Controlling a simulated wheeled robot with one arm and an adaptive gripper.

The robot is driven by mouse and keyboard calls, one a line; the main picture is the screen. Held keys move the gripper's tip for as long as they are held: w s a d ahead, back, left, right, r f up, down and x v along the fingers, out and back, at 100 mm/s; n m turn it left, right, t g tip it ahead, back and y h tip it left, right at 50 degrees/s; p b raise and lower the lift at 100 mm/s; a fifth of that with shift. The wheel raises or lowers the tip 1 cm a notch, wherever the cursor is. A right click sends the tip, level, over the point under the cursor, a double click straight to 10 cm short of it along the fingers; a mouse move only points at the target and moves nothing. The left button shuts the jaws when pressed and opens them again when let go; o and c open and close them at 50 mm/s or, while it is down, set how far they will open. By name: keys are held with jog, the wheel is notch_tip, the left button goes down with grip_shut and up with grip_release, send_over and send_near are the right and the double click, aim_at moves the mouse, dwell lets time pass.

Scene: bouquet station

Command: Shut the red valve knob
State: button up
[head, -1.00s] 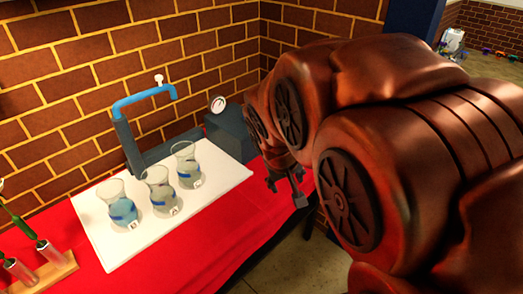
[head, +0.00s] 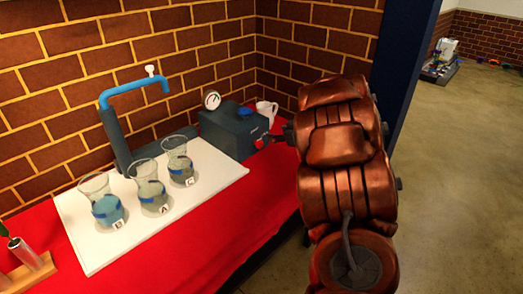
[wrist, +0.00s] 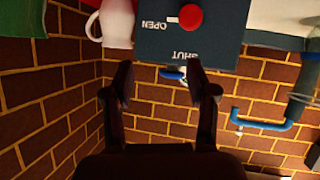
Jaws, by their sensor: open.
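The red valve knob (head: 262,142) sits on the front of a dark blue-grey box (head: 225,132). In the wrist view, which looks upside down, the red knob (wrist: 191,17) is at the top, with a white pointer (wrist: 172,19) toward the word OPEN. The word SHUT (wrist: 183,56) is on another side of the knob. My gripper (head: 281,137) is close to the knob, to its right in the head view. In the wrist view my gripper (wrist: 160,80) is open and empty, its fingertips apart from the knob.
A white mug (head: 267,112) stands beside the box, near my gripper. A gauge (head: 212,100) rises from the box. A white board (head: 120,240) with labelled glasses and a blue pipe (head: 137,92) are left. The brick wall is behind; open floor lies right.

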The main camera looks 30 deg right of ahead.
aim_at(261, 144)
jog(key=f+y, duration=0.1)
jog(key=a+f, duration=0.1)
jog(key=s+f+y, duration=0.1)
jog(key=shift+a+f+n+y+b, duration=0.3)
jog(key=shift+b, duration=0.05)
jog(key=shift+a+f, duration=0.1)
jog(key=shift+a, duration=0.1)
jog(key=shift+x, duration=3.8)
grip_shut()
